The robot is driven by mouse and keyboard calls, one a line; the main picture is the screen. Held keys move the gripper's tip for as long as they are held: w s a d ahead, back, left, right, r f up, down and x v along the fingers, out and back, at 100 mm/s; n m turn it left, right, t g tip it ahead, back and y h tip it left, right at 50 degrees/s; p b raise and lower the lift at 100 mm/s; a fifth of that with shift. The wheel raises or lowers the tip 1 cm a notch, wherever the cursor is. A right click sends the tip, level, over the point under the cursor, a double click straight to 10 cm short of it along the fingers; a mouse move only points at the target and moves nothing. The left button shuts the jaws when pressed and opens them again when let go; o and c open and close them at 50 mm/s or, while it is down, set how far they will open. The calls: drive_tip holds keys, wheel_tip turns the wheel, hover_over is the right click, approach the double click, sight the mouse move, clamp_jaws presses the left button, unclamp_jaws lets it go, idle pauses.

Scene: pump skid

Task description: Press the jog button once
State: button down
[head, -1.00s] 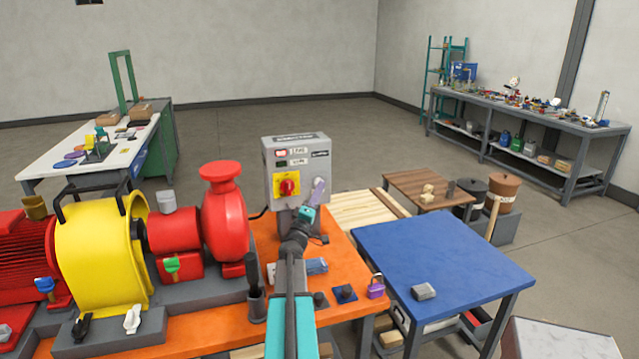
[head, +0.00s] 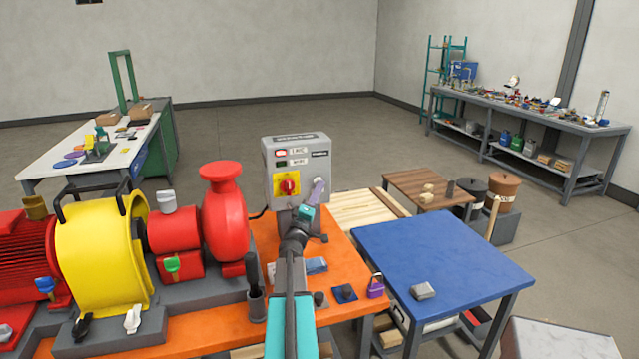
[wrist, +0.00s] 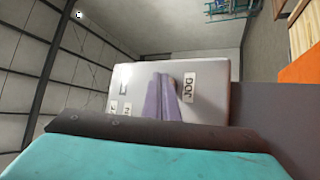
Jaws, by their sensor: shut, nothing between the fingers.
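The grey control box (head: 267,160) stands on a post at the back of the orange skid bench. It carries a red rotary switch on a yellow plate (head: 289,185) and small labels. The JOG label (wrist: 190,87) shows sideways in the wrist view, on the box face right beside my fingertips. The jog button itself is not clearly visible; my fingers cover the area next to the label. My gripper (head: 319,184) has lilac fingers, shut and empty, pointing at the lower right of the box face. The fingers also show in the wrist view (wrist: 164,98). I cannot tell whether they touch.
The red pump (head: 223,215) and yellow guard (head: 95,250) stand left of my arm. A purple padlock (head: 376,287) lies at the bench's right edge. A blue table (head: 450,250) stands to the right. A wooden pallet-like surface (head: 365,208) lies behind the bench.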

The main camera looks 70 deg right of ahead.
drive_tip(key=shift+w+d, duration=0.15)
idle(0.7)
drive_tip(key=shift+s+a, duration=0.6)
drive_tip(key=shift+a, duration=0.1)
drive_tip(key=s+a, duration=0.1)
drive_tip(key=a, duration=0.1)
drive_tip(key=s+a, duration=0.2)
idle(0.7)
idle(0.6)
